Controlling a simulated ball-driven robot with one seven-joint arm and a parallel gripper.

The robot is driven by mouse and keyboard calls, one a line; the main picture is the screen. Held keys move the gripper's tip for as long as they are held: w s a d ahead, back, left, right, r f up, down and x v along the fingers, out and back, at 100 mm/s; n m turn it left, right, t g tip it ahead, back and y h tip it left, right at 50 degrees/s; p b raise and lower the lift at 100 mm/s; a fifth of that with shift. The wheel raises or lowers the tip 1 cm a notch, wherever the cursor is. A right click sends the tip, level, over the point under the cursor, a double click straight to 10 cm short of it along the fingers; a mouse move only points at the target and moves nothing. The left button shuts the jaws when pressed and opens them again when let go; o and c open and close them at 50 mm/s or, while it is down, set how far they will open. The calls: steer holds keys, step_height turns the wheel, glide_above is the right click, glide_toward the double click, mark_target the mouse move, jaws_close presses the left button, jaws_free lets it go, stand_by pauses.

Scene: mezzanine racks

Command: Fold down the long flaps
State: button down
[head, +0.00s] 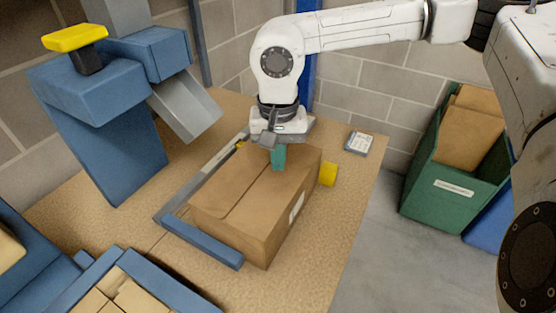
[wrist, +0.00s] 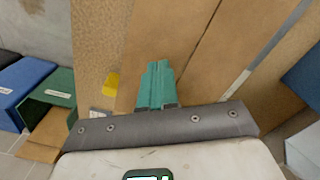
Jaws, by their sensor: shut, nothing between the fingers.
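A brown cardboard carton (head: 250,205) sits on the tabletop with a white label (head: 296,207) on its right side. Its two long flaps look flat across the top, meeting at a narrow seam along its length; whether they lie fully down is hard to tell. My gripper (head: 278,165) points down over the far end of the carton top, its teal fingers together and empty. In the wrist view the shut fingers (wrist: 157,70) are over the flap (wrist: 184,45) beside the dark seam. Whether the fingertips touch the cardboard is unclear.
A metal rail (head: 207,177) and a blue bar (head: 204,240) border the carton. A yellow block (head: 328,174) and small grey-white item (head: 359,143) lie right of it. A blue machine (head: 95,120) stands left. A green bin (head: 445,196) holding cardboard stands beyond the table.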

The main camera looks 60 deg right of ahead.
step_height(320, 180, up, 6)
steer(key=p, duration=0.2)
steer(key=shift+p, duration=0.4)
stand_by(0.4)
